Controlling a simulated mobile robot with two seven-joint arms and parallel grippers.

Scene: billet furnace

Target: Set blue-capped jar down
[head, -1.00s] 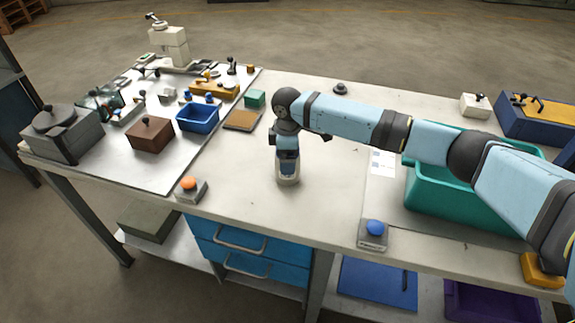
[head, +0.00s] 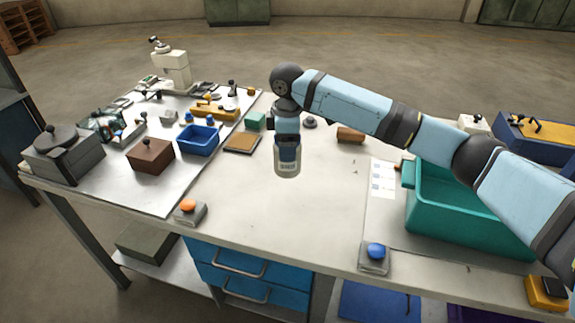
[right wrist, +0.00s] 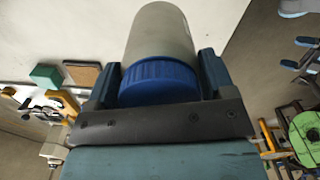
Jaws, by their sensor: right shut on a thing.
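The blue-capped jar (head: 287,169) is a pale grey cylinder with a dark label, upright over the middle of the white bench (head: 300,211). My right gripper (head: 287,143) points down and is shut on it from above. In the right wrist view the jar's blue ribbed cap (right wrist: 160,80) sits between the two blue fingers, close to the palm, and its grey body (right wrist: 161,35) extends beyond them. No contact shadow shows under the jar, so it appears to hang above the bench. My left gripper is not in view.
A teal bin (head: 470,222) stands at the right, beside a white sheet (head: 382,178). Orange-button (head: 189,211) and blue-button (head: 375,256) boxes sit along the front edge. A green block (head: 255,121), brown tray (head: 242,142) and blue bin (head: 199,140) are at left. The bench around the jar is clear.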

